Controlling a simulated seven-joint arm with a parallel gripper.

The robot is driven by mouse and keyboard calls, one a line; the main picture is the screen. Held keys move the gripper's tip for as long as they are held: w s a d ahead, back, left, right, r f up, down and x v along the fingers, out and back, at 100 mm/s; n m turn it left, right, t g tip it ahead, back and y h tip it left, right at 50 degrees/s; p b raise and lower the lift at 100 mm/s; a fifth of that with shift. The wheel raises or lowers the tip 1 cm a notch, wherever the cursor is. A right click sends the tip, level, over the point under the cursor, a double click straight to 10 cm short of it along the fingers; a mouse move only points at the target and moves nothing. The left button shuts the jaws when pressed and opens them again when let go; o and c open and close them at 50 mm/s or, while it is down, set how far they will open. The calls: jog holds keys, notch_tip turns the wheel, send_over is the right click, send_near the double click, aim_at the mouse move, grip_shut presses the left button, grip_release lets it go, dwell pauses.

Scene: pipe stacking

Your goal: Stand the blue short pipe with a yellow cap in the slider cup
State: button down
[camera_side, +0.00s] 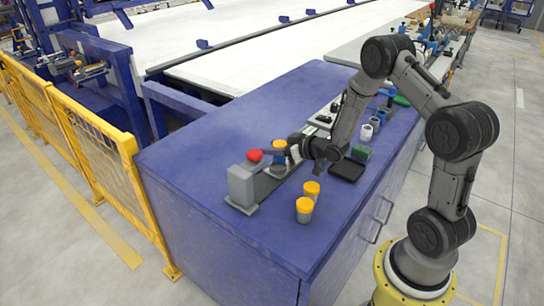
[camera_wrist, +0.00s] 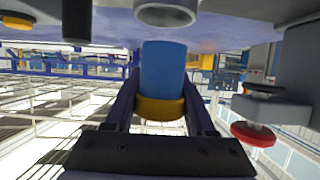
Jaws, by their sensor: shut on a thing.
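The blue short pipe with a yellow cap (camera_wrist: 163,68) is held between the two fingers of my gripper (camera_wrist: 160,104), which is shut on it near the cap. In the side view, its yellow cap (camera_side: 279,144) shows at the tip of my gripper (camera_side: 286,150), above the slider. A grey round cup (camera_wrist: 166,13) shows at the top of the wrist view, just beyond the pipe's free end. A narrow gap appears between them, so the pipe looks above the cup and not in it. In the side view the cup is small and partly hidden.
The grey slider end block with a red knob (camera_side: 254,156) stands left of the pipe. The bench's left part is clear.

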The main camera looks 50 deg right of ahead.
aim_at(272, 166)
jog(key=shift+w+f, duration=0.2)
jog(key=shift+w+d+f, duration=0.1)
jog(key=shift+w+f, duration=0.1)
jog(key=shift+f, duration=1.6)
jog(key=shift+f, duration=0.1)
jog(key=shift+c, duration=1.2)
grip_release()
